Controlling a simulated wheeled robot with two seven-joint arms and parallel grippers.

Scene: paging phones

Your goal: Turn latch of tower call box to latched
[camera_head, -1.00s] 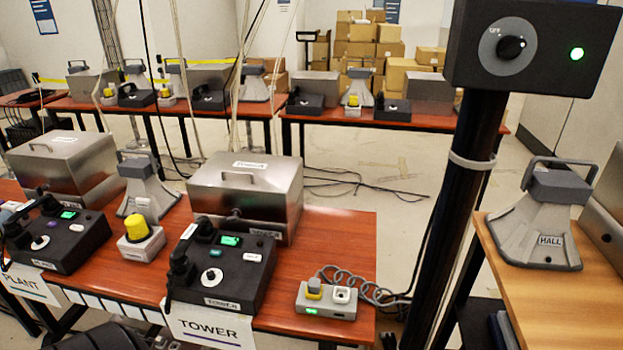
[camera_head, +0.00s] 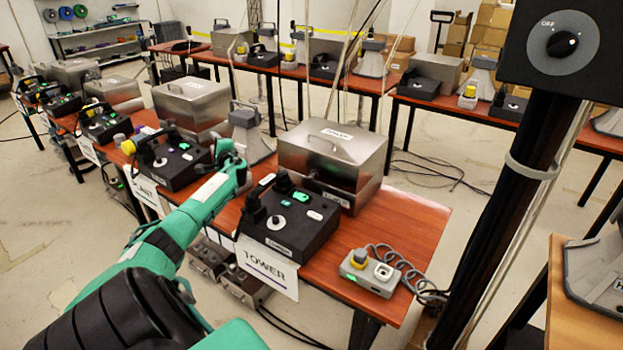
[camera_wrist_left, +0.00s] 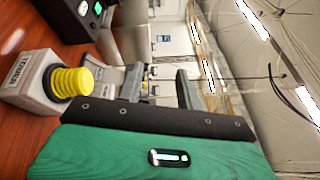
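The tower's steel call box (camera_head: 330,150) has a labelled lid with a handle and stands closed on the red-brown table. A small dark fitting (camera_head: 312,174) shows on its front; I cannot tell whether it is the latch or how it is turned. My right gripper is out of view.
A yellow plunger (camera_wrist_left: 70,82) on a white TOWER base is close to my left wrist. A grey unit (camera_head: 370,272) with a coiled cord is at the table's right. A black post (camera_head: 510,210) with a dial box stands further right. Similar stations line the table leftward.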

